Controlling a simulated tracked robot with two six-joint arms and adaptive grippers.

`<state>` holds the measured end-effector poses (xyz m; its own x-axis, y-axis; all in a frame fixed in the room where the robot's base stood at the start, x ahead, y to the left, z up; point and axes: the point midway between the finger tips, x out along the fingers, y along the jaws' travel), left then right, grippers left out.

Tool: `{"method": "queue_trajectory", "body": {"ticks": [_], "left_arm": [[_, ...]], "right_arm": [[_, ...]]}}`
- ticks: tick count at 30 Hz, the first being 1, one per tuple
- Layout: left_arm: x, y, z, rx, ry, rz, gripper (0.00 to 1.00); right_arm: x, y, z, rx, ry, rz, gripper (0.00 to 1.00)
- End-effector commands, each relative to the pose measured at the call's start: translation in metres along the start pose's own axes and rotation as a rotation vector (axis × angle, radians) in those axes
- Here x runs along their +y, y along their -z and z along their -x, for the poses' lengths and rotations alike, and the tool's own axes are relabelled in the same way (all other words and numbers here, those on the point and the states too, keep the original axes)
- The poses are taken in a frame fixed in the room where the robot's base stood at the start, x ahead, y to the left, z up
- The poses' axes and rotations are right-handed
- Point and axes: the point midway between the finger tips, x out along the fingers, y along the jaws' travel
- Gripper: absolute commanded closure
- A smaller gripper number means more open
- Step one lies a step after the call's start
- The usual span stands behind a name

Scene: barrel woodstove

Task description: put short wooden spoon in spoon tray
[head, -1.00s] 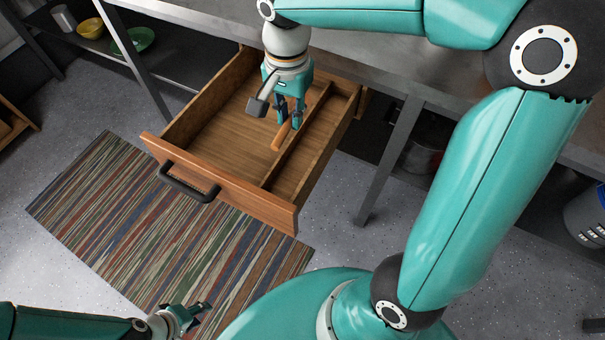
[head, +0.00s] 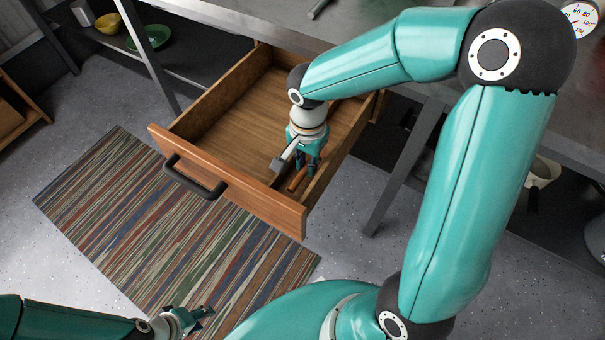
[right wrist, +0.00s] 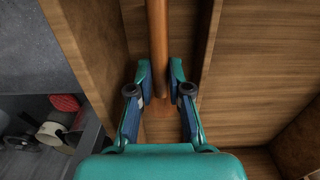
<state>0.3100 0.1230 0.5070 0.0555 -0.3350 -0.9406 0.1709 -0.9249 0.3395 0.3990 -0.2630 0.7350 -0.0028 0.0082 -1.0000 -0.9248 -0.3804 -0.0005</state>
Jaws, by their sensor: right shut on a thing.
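The short wooden spoon (right wrist: 158,45) shows as a round brown handle between the fingers of my right gripper (right wrist: 162,90). In the head view its end (head: 297,180) shows below the right gripper (head: 304,170), near the drawer's front. The right gripper is shut on it. The spoon lies along the narrow side compartment (right wrist: 185,35), between a divider and the drawer's side wall. Whether it touches the floor there I cannot tell. The spoon's far end is out of view. My left gripper (head: 203,318) is open and empty over the striped rug.
The open drawer (head: 265,207) has a dark front handle (head: 194,180) and a wide, empty compartment (head: 240,120). The grey worktop (head: 240,22) is behind it. A yellow bowl (head: 107,22) and green plate (head: 150,37) sit on the shelf at left.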

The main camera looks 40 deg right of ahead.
Motion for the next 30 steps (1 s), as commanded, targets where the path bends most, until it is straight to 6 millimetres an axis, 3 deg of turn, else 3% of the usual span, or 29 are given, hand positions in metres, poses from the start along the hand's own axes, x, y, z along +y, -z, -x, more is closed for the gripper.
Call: {"method": "queue_trajectory", "body": {"ticks": [7,20,21,24,30], "left_arm": [[-0.003,0.000,-0.007,0.000,0.000,0.000,0.60],[-0.004,0.000,-0.011,0.000,0.000,0.000,0.60],[-0.003,0.000,-0.009,0.000,0.000,0.000,0.60],[-0.003,0.000,-0.009,0.000,0.000,0.000,0.60],[-0.003,0.000,-0.009,0.000,0.000,0.000,0.60]], "right_arm": [[0.001,0.000,-0.035,-0.002,-0.004,0.001,1.00],[0.000,0.000,-0.042,0.000,0.000,0.002,1.00],[0.000,0.000,-0.040,0.000,0.000,0.002,0.76],[0.000,0.000,-0.040,0.000,-0.001,0.002,0.59],[0.000,0.000,-0.040,-0.001,-0.001,0.003,0.57]]}}
